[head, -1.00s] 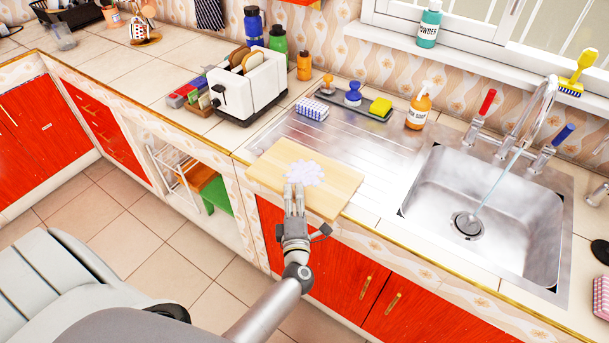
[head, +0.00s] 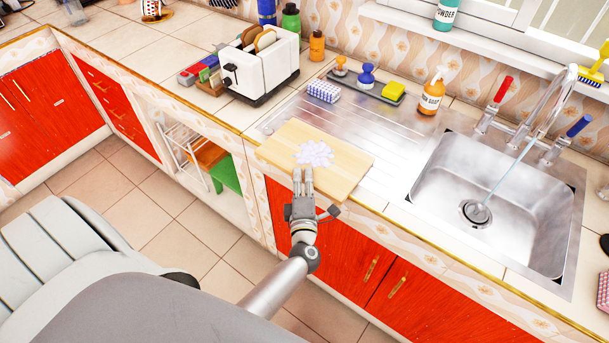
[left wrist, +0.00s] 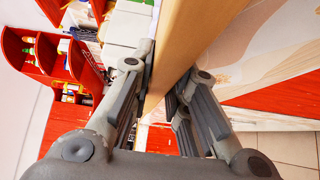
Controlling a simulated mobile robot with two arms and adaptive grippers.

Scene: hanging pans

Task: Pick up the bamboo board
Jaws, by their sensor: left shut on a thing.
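The bamboo board (head: 343,172) is a pale wooden rectangle over the front left part of the metal drainboard, its front edge reaching past the counter edge. A whitish patch (head: 314,154) of small pieces lies on top of it. My left gripper (head: 304,178) is shut on the board's front edge. In the left wrist view the board (left wrist: 190,40) passes between the two fingers (left wrist: 160,95). I cannot tell whether the board touches the drainboard beneath it. My right gripper is not in view.
The sink (head: 490,195) with a running tap (head: 545,105) is to the right. A toaster (head: 262,65) stands behind to the left.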

